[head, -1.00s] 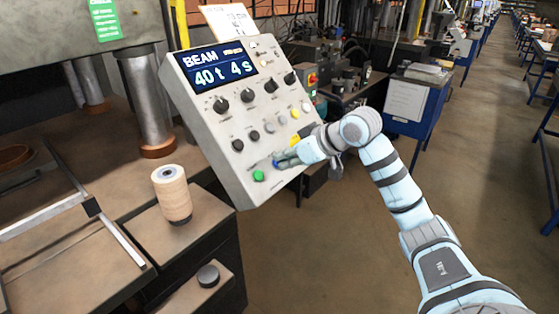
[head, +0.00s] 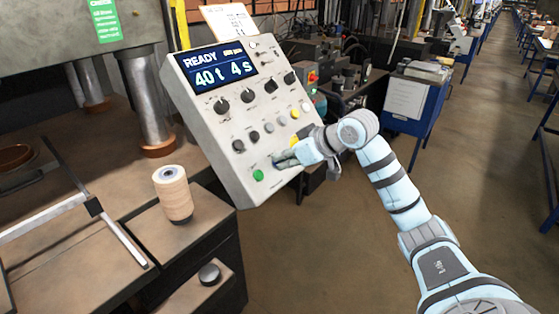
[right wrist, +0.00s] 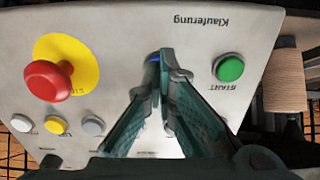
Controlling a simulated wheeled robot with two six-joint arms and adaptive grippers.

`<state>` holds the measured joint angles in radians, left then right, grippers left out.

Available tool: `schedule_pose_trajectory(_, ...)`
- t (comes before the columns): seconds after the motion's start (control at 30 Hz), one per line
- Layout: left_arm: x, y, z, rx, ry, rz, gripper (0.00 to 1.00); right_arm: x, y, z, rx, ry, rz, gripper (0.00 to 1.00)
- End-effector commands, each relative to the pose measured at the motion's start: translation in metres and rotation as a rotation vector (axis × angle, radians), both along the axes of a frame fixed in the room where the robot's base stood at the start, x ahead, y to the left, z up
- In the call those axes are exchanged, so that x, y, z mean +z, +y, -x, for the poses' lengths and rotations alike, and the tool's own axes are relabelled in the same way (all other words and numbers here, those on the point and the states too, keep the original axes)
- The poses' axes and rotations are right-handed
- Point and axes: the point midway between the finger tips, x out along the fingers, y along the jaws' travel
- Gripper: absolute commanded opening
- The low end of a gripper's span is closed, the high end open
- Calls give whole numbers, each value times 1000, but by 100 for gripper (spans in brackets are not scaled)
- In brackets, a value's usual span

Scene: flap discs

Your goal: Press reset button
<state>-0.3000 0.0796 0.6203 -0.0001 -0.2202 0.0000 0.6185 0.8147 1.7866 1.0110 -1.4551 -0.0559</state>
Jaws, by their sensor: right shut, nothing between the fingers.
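A tilted grey control panel (head: 220,140) carries a display (head: 218,70) reading "READY" and "40 t 4 s". My right gripper (head: 277,162) is shut and empty, its fingertips at the lower part of the panel face. In the right wrist view the fingertips (right wrist: 161,76) lie over a blue button (right wrist: 153,58), and only a sliver of the blue shows. Its label is hidden. I cannot tell whether the tips touch it. A green button (head: 258,175) labelled START sits beside it; it also shows in the right wrist view (right wrist: 229,68). My left gripper is not in view.
A red mushroom button (right wrist: 48,80) on a yellow disc is on the panel. Small white, yellow and grey buttons are in a row near it. A thread-like spool (head: 172,195) stands on the bench left of the panel. A blue cabinet (head: 412,105) stands behind my right arm.

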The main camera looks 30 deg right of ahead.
Motion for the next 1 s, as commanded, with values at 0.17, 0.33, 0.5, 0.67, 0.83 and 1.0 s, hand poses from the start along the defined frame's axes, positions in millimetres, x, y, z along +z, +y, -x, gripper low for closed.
schedule_pose_trajectory(0.17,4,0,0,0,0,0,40,8,-4,8,-1,-1,3,0)
schedule_pose_trajectory(0.33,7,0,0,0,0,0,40,21,-8,24,0,0,4,0)
schedule_pose_trajectory(0.5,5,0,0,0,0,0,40,33,-13,38,-1,1,5,0)
schedule_pose_trajectory(0.67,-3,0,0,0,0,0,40,43,-17,52,0,-1,4,0)
schedule_pose_trajectory(0.83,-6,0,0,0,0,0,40,51,-18,59,-1,0,1,0)
schedule_pose_trajectory(1.0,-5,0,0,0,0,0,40,51,-18,59,1,0,-1,0)
